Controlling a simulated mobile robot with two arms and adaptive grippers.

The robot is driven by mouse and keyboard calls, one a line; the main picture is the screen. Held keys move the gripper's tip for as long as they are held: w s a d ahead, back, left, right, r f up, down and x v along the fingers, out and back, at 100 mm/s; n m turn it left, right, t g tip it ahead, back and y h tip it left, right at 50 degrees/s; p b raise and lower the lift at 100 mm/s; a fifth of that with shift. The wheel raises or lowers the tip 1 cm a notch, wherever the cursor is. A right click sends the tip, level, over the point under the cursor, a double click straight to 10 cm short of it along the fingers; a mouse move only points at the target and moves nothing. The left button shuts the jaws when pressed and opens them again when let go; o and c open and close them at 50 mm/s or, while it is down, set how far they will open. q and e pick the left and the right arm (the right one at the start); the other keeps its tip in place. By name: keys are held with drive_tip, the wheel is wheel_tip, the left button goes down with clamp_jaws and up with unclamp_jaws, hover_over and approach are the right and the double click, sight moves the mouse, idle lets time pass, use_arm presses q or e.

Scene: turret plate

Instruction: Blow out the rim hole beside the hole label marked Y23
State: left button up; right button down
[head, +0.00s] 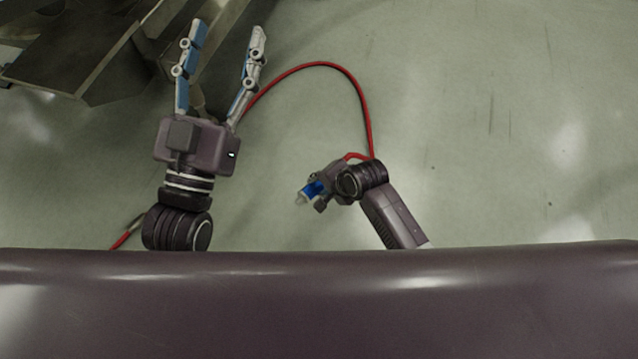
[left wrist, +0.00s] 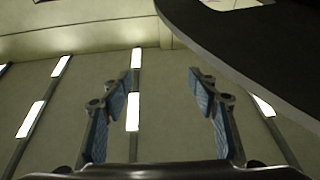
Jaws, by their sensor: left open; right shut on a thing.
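My left gripper (head: 228,33) is open and empty, with its blue-padded fingers spread toward the top of the head view. It also shows open in the left wrist view (left wrist: 165,72). My right gripper (head: 324,196) is shut on a blue air nozzle (head: 313,189) with a pale tip pointing lower left. A red hose (head: 322,64) arcs from the nozzle's side over to behind my left gripper. A dark plate with a curved edge (left wrist: 250,48) is at the upper right of the left wrist view. No rim hole or Y23 label can be made out.
A dark metal structure (head: 110,75) stands at the upper left of the head view, close to my left gripper. A pale patch (left wrist: 232,3) lies on the dark plate, cut by the frame's edge. The green-grey floor (head: 500,130) at the right is clear.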

sight(319, 186)
drive_tip(key=shift+r+p, duration=0.75)
drive_tip(key=shift+p, duration=0.05)
use_arm(q)
wheel_tip(319, 186, down, 16)
drive_tip(key=a+g+y+p, duration=0.2)
drive_tip(key=g+y, duration=0.1)
drive_tip(key=g, duration=0.5)
use_arm(e)
drive_tip(key=shift+r, duration=0.6)
drive_tip(key=shift+r+p, duration=0.75)
drive_tip(key=shift+r, duration=0.05)
use_arm(q)
drive_tip(key=s+a+f+g+y+p, duration=0.1)
drive_tip(key=s+a+f+g, duration=0.2)
drive_tip(key=s+f+g, duration=0.45)
drive_tip(key=s+a+f+g+y+p, duration=0.2)
drive_tip(key=s+a+f+g, duration=0.15)
drive_tip(key=s, duration=0.65)
use_arm(e)
wheel_tip(319, 186, up, 2)
drive_tip(key=shift+r, duration=0.2)
wheel_tip(319, 186, up, 3)
drive_tip(key=p, duration=0.3)
drive_tip(key=shift+f, duration=0.2)
use_arm(q)
drive_tip(key=x, duration=0.7)
drive_tip(key=shift+s+d+f+n, duration=0.35)
drive_tip(key=shift+f+n, duration=0.05)
